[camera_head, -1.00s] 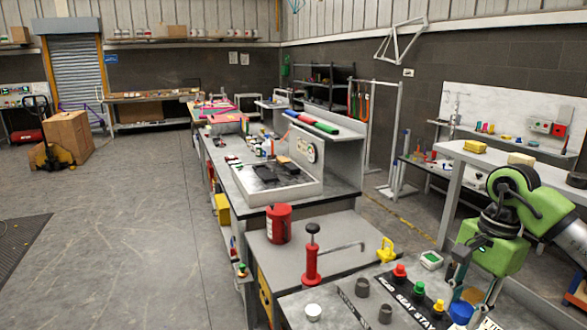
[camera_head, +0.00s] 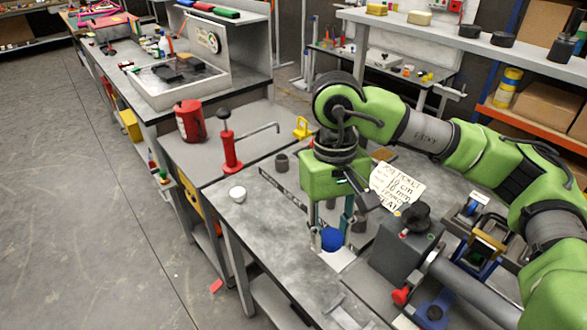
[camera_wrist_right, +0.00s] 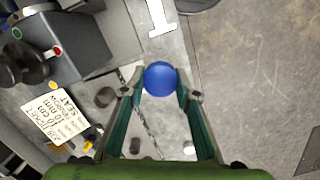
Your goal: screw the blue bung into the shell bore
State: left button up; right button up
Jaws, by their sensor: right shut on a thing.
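The blue bung (camera_head: 332,239) is a round blue piece between the fingertips of my right gripper (camera_head: 333,236). In the right wrist view the bung (camera_wrist_right: 160,78) shows as a blue disc, with the right gripper's fingertips (camera_wrist_right: 160,80) closed against its two sides. The gripper points down over the workbench, near its front edge. A grey horizontal cylinder (camera_head: 475,290) lies to the right; I cannot tell whether it is the shell, and no bore opening shows clearly. My left gripper is in no view.
A grey block with a black knob (camera_head: 405,245) stands right of the gripper. A note card (camera_head: 397,188), a red hand pump (camera_head: 230,150), a red can (camera_head: 189,120) and a white cup (camera_head: 237,194) are around. The bench's front left part (camera_head: 275,225) is mostly bare.

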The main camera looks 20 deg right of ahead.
jog(key=w+d+f+m+y+p, duration=0.1)
jog(key=w+d+m+p, duration=0.1)
jog(key=w+d+m, duration=0.6)
jog(key=w+d, duration=0.3)
jog(key=d, duration=0.2)
jog(key=shift+d+f+p, duration=0.35)
jog(key=shift+f, duration=0.05)
jog(key=shift+f, duration=0.1)
jog(key=shift+f+b, duration=1.85)
jog(key=shift+f, duration=0.5)
